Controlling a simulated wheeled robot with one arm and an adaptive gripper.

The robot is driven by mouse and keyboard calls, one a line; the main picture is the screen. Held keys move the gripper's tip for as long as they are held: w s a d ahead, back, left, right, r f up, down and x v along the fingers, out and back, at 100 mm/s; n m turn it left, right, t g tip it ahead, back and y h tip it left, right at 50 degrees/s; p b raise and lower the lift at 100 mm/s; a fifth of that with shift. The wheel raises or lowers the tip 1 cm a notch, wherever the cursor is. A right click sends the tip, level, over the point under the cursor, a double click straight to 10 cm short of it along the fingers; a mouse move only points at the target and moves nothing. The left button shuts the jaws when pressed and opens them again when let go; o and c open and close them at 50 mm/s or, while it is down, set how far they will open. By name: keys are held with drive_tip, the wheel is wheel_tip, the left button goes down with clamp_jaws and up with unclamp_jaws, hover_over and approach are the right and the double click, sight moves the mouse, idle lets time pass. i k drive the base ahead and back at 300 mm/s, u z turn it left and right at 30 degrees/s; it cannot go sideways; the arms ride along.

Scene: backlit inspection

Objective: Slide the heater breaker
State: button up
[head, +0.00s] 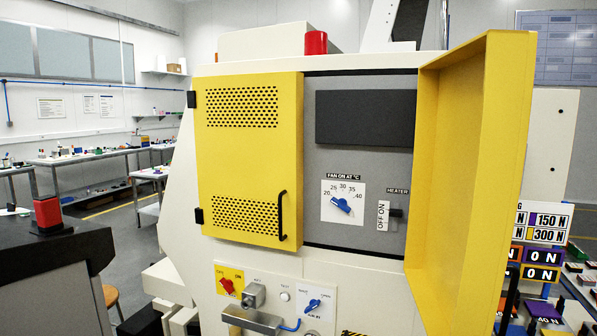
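The heater breaker (395,213) is a small dark lever on the grey inner panel (330,120), under a HEATER label (398,190). A white plate with upright OFF and ON lettering (383,215) stands just left of it. The lever is too small to tell which end it sits at. The right yellow door (475,170) is swung open, so the breaker is exposed. The left yellow door (250,155) is shut, with a black handle. My gripper is not in view.
A blue fan dial (341,205) sits left of the breaker, below a black panel (365,118). Red (227,284) and blue (313,305) knobs and a grey metal latch (252,318) are lower down. The open door walls off the right side.

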sight(393, 211)
drive_tip(key=u, duration=2.05)
drive_tip(key=i, duration=0.7)
drive_tip(key=z, duration=1.3)
